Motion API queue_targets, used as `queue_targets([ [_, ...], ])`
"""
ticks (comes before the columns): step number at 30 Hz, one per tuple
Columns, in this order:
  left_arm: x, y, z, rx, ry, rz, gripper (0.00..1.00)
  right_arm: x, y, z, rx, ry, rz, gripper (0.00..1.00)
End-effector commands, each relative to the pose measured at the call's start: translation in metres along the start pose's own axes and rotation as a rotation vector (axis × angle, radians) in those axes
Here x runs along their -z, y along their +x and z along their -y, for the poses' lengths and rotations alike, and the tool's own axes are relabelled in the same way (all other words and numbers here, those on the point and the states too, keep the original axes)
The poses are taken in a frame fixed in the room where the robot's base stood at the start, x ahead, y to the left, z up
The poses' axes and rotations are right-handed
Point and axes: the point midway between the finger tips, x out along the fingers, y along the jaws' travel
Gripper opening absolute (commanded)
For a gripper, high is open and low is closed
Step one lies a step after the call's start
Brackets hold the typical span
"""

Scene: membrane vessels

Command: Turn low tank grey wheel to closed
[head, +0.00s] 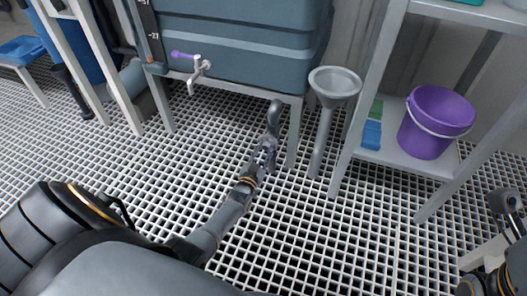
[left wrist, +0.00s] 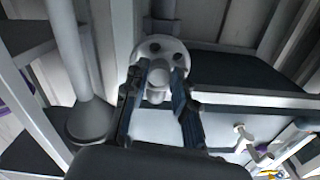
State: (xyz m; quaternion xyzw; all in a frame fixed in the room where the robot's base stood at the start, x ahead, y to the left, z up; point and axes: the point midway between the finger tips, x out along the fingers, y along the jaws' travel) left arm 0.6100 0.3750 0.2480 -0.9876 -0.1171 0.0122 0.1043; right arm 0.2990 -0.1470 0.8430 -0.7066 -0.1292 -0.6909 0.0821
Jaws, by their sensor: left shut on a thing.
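The grey wheel (left wrist: 148,48) shows in the left wrist view as a round pale grey disc with dark holes and a raised hub. My left gripper (left wrist: 160,74) is shut on it, one finger on each side of the hub. In the head view my left gripper (head: 270,138) reaches to just in front of the blue-grey tank (head: 240,52), low near its right front leg. I cannot make out the wheel's open or closed marking. My right gripper (head: 505,203) is at the right edge, away from the tank; its fingers are unclear.
A grey funnel (head: 335,84) on a pipe stands right of the tank. A white tap (head: 199,72) with a purple handle is on the tank's front. A rack at right holds a purple bucket (head: 437,122) and a blue block (head: 371,135). The grating floor in front is clear.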

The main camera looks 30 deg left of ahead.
Motion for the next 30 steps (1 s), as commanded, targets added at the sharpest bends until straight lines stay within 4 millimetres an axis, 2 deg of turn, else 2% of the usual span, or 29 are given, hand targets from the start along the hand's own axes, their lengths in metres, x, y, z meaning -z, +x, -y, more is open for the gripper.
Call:
queue_targets([
  [8, -0.001, 0.0, -0.001, -0.002, 0.002, 0.002, 0.0, 0.001, 0.0, 0.0, 0.0, 0.0, 0.0, 0.4],
  [9, -0.001, 0.0, -0.001, -0.002, 0.002, 0.002, 0.33, 0.001, 0.0, 0.0, 0.0, 0.0, 0.0, 0.4],
  [12, -0.001, 0.0, -0.001, -0.002, 0.001, 0.002, 0.49, 0.002, 0.001, 0.0, 0.0, 0.0, -0.001, 0.4],
  [23, -0.001, -0.004, 0.0, -0.001, 0.0, 0.001, 0.49, 0.001, 0.002, 0.0, 0.002, -0.002, -0.005, 0.4],
  [26, -0.002, -0.014, -0.001, -0.001, 0.0, 0.002, 0.49, 0.001, 0.002, 0.0, 0.002, -0.001, -0.004, 0.4],
  [30, -0.002, -0.038, -0.001, -0.002, 0.0, 0.003, 0.49, 0.001, 0.001, 0.0, 0.002, -0.001, -0.004, 0.4],
])
